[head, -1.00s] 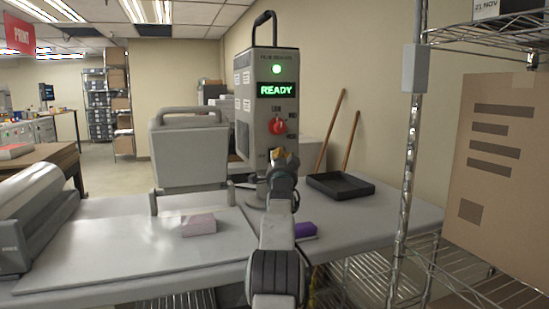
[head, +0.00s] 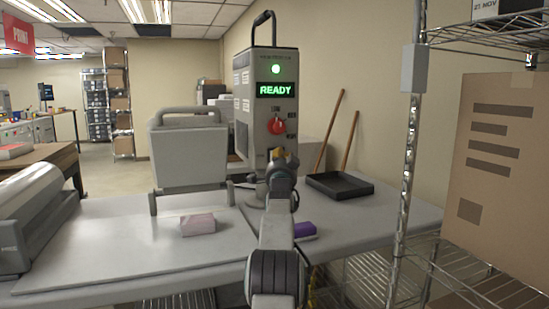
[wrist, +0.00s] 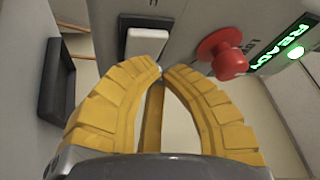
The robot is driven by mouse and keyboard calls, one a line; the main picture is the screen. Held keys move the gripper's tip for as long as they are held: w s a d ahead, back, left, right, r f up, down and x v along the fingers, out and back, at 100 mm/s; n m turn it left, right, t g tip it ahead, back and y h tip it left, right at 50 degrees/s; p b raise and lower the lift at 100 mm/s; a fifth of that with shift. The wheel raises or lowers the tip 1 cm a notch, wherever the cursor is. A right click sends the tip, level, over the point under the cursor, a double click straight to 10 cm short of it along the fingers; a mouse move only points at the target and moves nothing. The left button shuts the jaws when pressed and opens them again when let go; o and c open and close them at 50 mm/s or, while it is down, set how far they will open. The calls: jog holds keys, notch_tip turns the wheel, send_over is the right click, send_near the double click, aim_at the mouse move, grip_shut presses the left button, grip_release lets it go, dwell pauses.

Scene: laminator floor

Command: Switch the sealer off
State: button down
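The sealer (head: 258,120) is a tall grey box with a black top handle, standing on the bench. Its green display (head: 275,90) reads READY, and a round green lamp (head: 276,69) above it is lit. A red knob (head: 277,125) is on its front and shows at upper right in the wrist view (wrist: 229,65). A white rocker switch (wrist: 146,43) on a dark plate is left of the knob there. My gripper (wrist: 162,68) has yellow fingers with the tips drawn together, empty, just below the switch. Whether they touch it I cannot tell.
A black tray (head: 340,187) lies right of the sealer. A pink block (head: 198,225) and a purple block (head: 305,230) lie on the bench (head: 120,245). A grey raised lid (head: 188,157) stands left. A wire rack post (head: 410,170) is at right.

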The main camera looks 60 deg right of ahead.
jog(key=shift+w+d, duration=0.1)
jog(key=shift+w, duration=0.1)
jog(key=shift+w+d+p, duration=0.1)
jog(key=shift+w+p, duration=0.1)
jog(key=shift+p, duration=0.15)
jog(key=shift+w+d+p, duration=0.15)
jog(key=shift+w+p, duration=0.1)
jog(key=shift+p, duration=0.1)
dwell(0.9)
jog(key=shift+s+f+b, duration=0.1)
jog(key=shift+s+b, duration=0.2)
jog(key=shift+b, duration=0.35)
jog(key=shift+s+a+b, duration=0.3)
jog(key=shift+a+b, duration=0.05)
jog(key=shift+b, duration=0.15)
dwell(0.4)
